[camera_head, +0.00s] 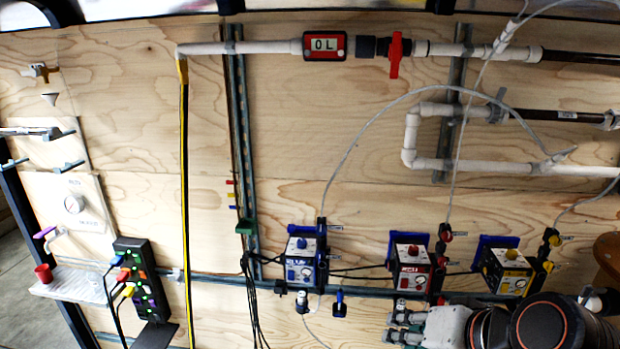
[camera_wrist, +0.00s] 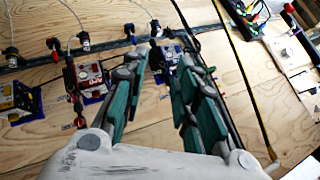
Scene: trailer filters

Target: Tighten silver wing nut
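I cannot pick out the silver wing nut for certain in either view. A small winged fitting (camera_head: 40,72) with a tan and white look is on the wall at the upper left, with a small grey cone (camera_head: 49,98) below it; its details are too small to tell. My gripper (camera_head: 393,327) is at the lower right in the head view, pointing left, far from that fitting. In the wrist view my gripper (camera_wrist: 161,62) has its two teal-padded fingers apart and nothing between them. A blue pump box (camera_wrist: 168,56) shows beyond the fingertips.
Blue (camera_head: 300,262), red (camera_head: 411,268) and yellow (camera_head: 506,270) pump boxes line the wall's lower part, with thin tubes and hanging black cables (camera_head: 256,305). White pipes run above, with a red valve handle (camera_head: 395,54). A power strip (camera_head: 141,278) and shelf (camera_head: 78,283) are lower left.

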